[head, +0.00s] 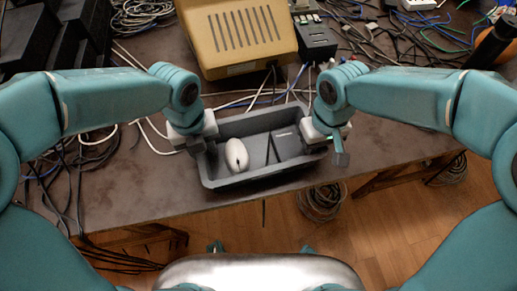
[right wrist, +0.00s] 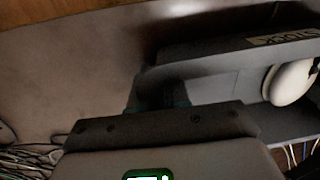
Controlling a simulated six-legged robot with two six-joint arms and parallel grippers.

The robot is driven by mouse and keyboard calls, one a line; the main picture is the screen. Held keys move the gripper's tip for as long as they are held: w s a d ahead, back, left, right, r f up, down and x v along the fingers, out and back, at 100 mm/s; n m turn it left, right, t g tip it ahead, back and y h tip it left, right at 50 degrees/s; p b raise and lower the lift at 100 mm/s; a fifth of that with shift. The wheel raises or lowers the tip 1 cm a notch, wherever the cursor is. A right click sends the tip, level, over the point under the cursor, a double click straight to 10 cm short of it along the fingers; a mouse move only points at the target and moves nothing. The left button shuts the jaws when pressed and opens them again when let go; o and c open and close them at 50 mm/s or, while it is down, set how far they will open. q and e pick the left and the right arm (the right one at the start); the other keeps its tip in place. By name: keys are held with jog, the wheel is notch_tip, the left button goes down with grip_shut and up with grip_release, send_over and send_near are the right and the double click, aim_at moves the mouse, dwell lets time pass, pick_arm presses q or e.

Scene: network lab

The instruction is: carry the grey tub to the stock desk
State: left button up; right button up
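The grey tub (head: 222,184) stands on the dark table near its front edge. It holds a white computer mouse (head: 236,155) and a dark flat box (head: 287,146). My left gripper (head: 203,146) is at the tub's left end wall; its fingers are too dark to tell whether they grip it. My right gripper (head: 326,148) is at the right end wall, with one finger standing outside, apart from the wall. In the right wrist view the tub (right wrist: 215,55) shows its labelled long wall and the mouse (right wrist: 291,82); the fingertips are blurred there.
Behind the tub stand a yellow slotted case (head: 240,40) and a dark box (head: 316,38). Loose cables (head: 375,45) cover the back right, and more lie at left. The table (head: 145,185) is bare at front left. A cable coil (head: 322,200) lies on the wooden floor.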

pick_arm(q)
jog(key=shift+f, duration=0.2)
pick_arm(e)
jog(key=shift+f, duration=0.2)
pick_arm(q)
jog(key=shift+c, duration=0.3)
pick_arm(e)
jog(key=shift+c, duration=0.3)
pick_arm(q)
grip_shut()
pick_arm(e)
grip_shut()
pick_arm(q)
jog(key=shift+w+r, duration=0.1)
pick_arm(e)
jog(key=shift+w+r, duration=0.1)
jog(key=shift+r, duration=0.05)
